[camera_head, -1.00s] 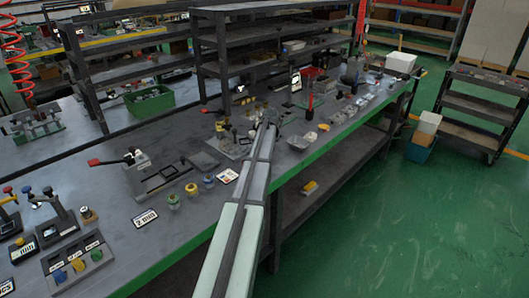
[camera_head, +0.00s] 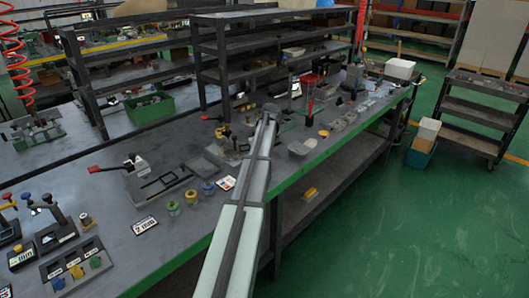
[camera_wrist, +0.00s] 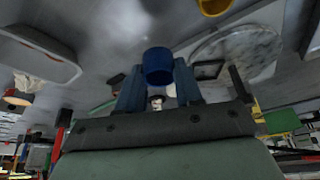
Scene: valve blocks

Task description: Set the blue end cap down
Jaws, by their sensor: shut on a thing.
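In the wrist view a blue end cap (camera_wrist: 158,66) sits between the two fingertips of my gripper (camera_wrist: 159,82), which is shut on it. The cap shows as a short blue cylinder. The grey bench top lies beyond it; I cannot tell how far the cap is from that surface. In the head view my gripper (camera_head: 269,110) is over the middle of the bench (camera_head: 120,205), mostly hidden behind my own arm, and the held cap cannot be made out there.
In the wrist view a round grey dish (camera_wrist: 238,45), a pale tray (camera_wrist: 38,55) and a yellow ring-shaped thing (camera_wrist: 212,5) lie near the cap. In the head view a red-handled clamp fixture (camera_head: 140,178) and a green bin (camera_head: 150,108) stand left. Several small parts crowd the right bench.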

